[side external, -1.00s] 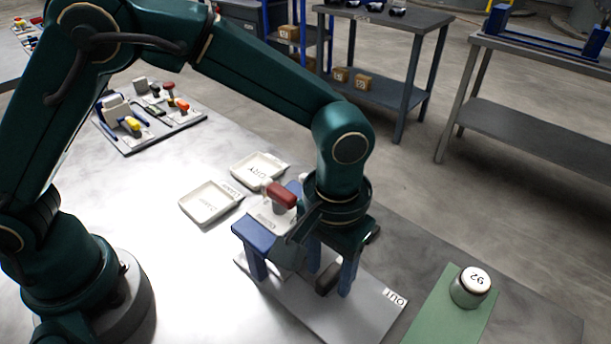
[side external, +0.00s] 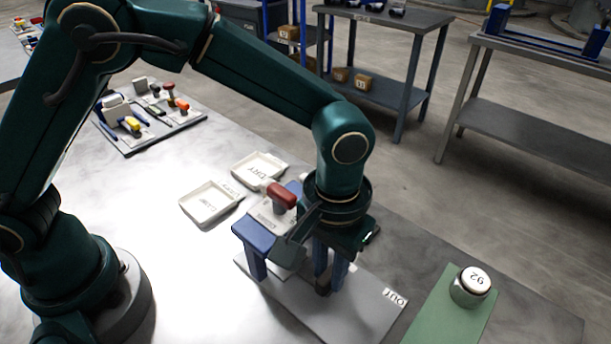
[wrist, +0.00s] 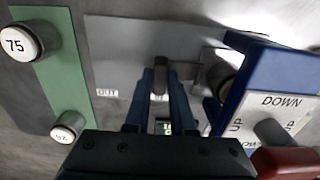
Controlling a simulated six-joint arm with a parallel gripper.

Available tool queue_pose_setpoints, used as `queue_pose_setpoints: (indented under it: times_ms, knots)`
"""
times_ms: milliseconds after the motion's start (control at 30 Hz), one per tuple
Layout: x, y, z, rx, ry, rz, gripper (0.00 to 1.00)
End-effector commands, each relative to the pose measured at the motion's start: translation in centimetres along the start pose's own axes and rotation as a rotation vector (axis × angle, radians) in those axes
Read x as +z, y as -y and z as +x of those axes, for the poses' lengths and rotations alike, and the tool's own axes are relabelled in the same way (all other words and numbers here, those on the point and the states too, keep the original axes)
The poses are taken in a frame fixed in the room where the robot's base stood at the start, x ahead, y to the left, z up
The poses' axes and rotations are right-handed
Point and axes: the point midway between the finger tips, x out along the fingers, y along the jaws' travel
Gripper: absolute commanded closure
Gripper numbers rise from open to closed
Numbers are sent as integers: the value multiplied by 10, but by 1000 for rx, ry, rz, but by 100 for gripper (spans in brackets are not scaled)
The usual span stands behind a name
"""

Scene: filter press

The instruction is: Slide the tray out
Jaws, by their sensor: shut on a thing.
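The press has a blue frame (side external: 253,238) with a red-handled lever (side external: 281,196) on top and stands on a grey base plate (side external: 362,308) marked OUT. In the wrist view its blue frame (wrist: 240,90) is at the right, beside UP and DOWN labels. A dark upright handle (wrist: 160,80) stands between my fingertips, on the OUT side of the press. My gripper (wrist: 159,76) points down and is shut on this handle. The tray itself is mostly hidden under the press. A round dark and pale part (wrist: 219,80) shows at the frame's edge.
Two white trays (side external: 210,204), (side external: 259,168) sit behind the press. A tool board (side external: 150,120) is farther back. The plate toward OUT is clear.

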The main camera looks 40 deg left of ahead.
Motion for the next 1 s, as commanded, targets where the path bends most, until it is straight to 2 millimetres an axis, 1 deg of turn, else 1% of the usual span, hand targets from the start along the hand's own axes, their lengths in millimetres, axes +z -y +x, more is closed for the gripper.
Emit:
queue_pose_setpoints:
  times_ms: [800,867,1000]
  knots:
    - [0,0,-1,0,0,0,100]
    - [0,-2,-1,0,-1,1,100]
    - [-2,-16,-1,2,-2,3,100]
